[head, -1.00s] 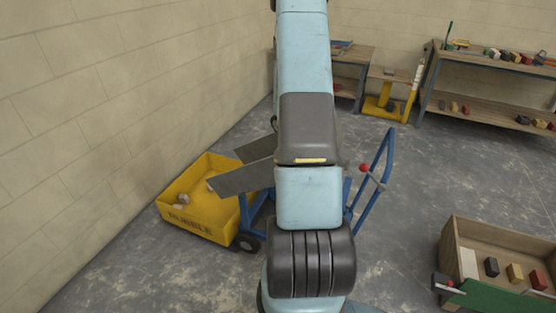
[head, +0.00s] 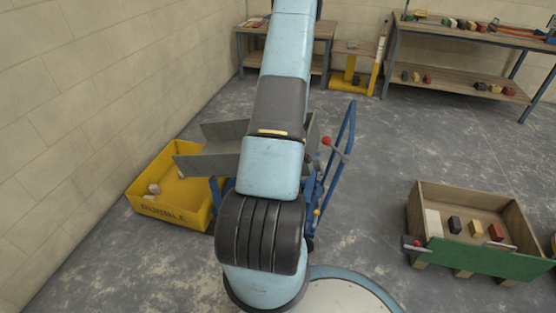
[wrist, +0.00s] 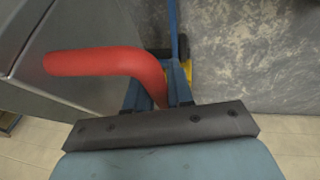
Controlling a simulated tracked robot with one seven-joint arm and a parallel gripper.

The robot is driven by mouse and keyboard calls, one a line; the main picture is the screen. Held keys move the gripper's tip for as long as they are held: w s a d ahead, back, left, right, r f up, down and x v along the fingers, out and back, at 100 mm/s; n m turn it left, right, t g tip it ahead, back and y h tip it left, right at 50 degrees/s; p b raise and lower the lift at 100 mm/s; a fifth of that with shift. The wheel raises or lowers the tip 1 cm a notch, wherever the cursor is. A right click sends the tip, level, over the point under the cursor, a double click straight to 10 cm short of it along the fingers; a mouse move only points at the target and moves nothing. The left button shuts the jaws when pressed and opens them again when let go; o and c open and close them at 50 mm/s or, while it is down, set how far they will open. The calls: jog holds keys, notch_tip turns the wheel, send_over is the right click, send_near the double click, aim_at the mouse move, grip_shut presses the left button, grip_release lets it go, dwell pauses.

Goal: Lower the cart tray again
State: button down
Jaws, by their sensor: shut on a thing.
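The grey cart tray (head: 208,162) shows left of my arm in the head view, its left end over the edge of the yellow rubble tub (head: 150,205). It slopes slightly down toward the tub. The blue cart frame (head: 345,150) stands behind my arm, with a red knob (head: 327,141) on its right side. In the wrist view, the tray's grey metal wall (wrist: 70,45) fills the left. A bent red handle (wrist: 105,62) runs between the fingers of my gripper (wrist: 156,96), which is shut on it. My arm hides the gripper in the head view.
A block wall (head: 75,100) runs along the left. A wooden crate (head: 475,205) with a green front and several blocks stands at the right. Workbenches (head: 470,38) stand at the back. The floor between cart and crate is clear.

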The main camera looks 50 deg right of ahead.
jog(key=shift+d+f+t, duration=0.3)
jog(key=shift+f+t, duration=0.1)
jog(key=shift+f, duration=0.3)
jog(key=c, duration=1.1)
grip_release()
jog(key=shift+s, duration=0.2)
jog(key=shift+a, duration=0.1)
jog(key=d+v, duration=0.1)
jog(key=v, duration=1.2)
jog(key=shift+a+r, duration=0.3)
jog(key=shift+a, duration=0.15)
